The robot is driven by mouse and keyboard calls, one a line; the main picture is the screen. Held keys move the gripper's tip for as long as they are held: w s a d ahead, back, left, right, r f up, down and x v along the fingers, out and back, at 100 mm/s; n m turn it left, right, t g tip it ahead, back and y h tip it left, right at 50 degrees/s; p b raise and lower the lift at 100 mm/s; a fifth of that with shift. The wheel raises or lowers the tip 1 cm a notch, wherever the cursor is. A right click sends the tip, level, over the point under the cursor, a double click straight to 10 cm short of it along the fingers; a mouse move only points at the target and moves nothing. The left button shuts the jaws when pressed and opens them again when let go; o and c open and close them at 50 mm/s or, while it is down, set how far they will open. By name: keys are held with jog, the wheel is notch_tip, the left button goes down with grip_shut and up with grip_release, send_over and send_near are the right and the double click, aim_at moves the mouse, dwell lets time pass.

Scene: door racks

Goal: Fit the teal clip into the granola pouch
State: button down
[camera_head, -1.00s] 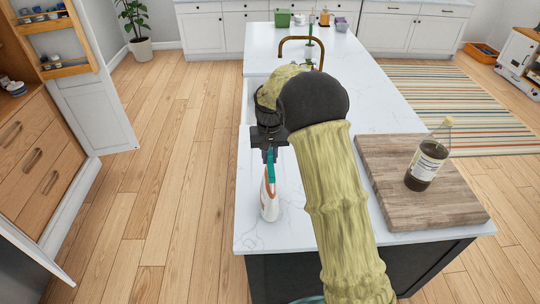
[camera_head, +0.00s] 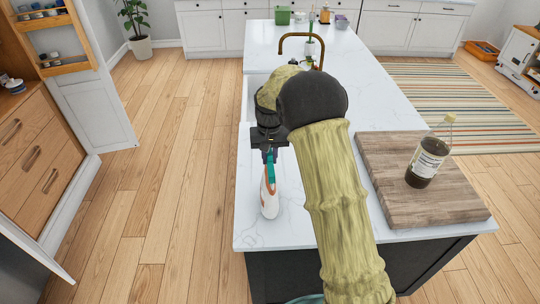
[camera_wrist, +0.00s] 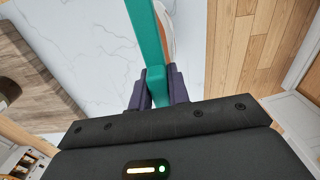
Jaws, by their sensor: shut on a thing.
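The teal clip (camera_wrist: 150,45) is a long flat strip held between the fingers of my gripper (camera_wrist: 158,90) in the wrist view. In the head view the clip (camera_head: 270,172) hangs below my gripper (camera_head: 268,150), which is shut on it. The granola pouch (camera_head: 269,199), white with an orange edge, stands on the counter's left side directly under the gripper. In the wrist view a slice of the pouch (camera_wrist: 168,32) shows right behind the clip. The clip overlaps the pouch's top in both views. I cannot tell how far it sits over the edge.
A wooden board (camera_head: 415,190) with a dark bottle (camera_head: 428,155) on it lies to the right on the white counter (camera_head: 395,100). A brass faucet (camera_head: 302,40) and sink are farther back. The counter's left edge is close beside the pouch.

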jog(key=shift+f+b, duration=0.45)
jog(key=shift+f, duration=0.45)
jog(key=c, duration=1.3)
grip_release()
jog(key=shift+o, duration=0.2)
jog(key=shift+r, duration=0.1)
notch_tip(320, 180, up, 17)
jog(key=b, duration=0.3)
jog(key=shift+r, duration=0.15)
jog(key=s+d+f+t, duration=0.1)
jog(key=s+d+f, duration=0.3)
jog(key=s, duration=0.4)
jog(key=s+d+f+b, duration=0.1)
jog(key=s+d+f, duration=0.3)
jog(key=s, duration=0.5)
jog(key=s+d+f+t, duration=0.1)
jog(key=s+d+f, duration=0.3)
jog(key=s+f, duration=0.4)
jog(key=shift+s+d+m+t+b, duration=0.25)
jog(key=shift+s+m+t+b, duration=0.05)
jog(key=shift+s, duration=0.2)
